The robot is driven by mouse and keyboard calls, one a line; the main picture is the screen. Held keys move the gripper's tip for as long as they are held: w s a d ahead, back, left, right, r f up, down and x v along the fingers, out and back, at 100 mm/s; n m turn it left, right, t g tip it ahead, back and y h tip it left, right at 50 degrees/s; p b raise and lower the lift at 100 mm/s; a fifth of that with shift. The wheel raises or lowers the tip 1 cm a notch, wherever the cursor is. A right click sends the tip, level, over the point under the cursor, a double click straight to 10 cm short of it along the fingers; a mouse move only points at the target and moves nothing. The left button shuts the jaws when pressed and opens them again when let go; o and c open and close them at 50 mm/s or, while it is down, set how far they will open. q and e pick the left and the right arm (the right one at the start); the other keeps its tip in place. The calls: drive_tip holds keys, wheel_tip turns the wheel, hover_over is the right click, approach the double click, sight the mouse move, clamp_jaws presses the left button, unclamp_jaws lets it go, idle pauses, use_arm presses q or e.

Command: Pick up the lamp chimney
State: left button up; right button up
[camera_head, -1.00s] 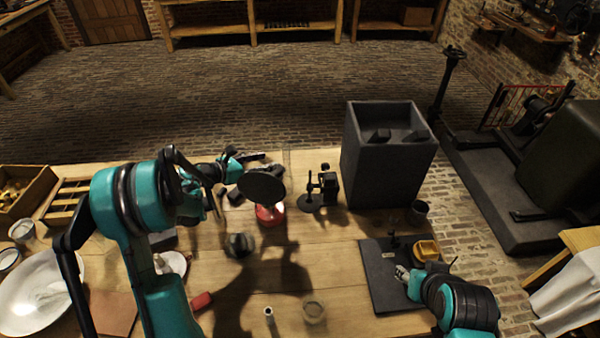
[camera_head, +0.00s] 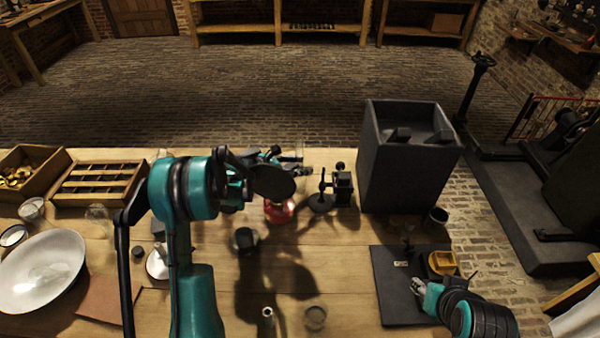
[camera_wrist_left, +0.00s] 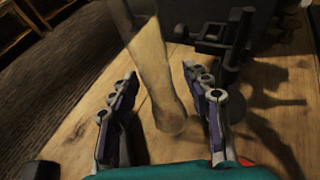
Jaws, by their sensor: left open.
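The lamp chimney is a clear glass tube standing upright at the back edge of the table. In the left wrist view the chimney (camera_wrist_left: 152,65) shows between the two fingers of my left gripper (camera_wrist_left: 160,75), and its rounded foot is seen on the wood. The fingers are apart and I see no clear contact. In the head view the chimney (camera_head: 299,151) is faint, beside the tips of my left gripper (camera_head: 284,155). My right gripper (camera_head: 417,286) is low over the dark mat at the right; its jaws are too small to read.
A red lamp base (camera_head: 279,211) stands just in front of the chimney. A dark stand device (camera_head: 342,186) is close to its right, with a tall grey tank (camera_head: 410,170) beyond.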

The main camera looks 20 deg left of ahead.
use_arm(q)
clamp_jaws()
drive_tip(key=shift+r, duration=0.1)
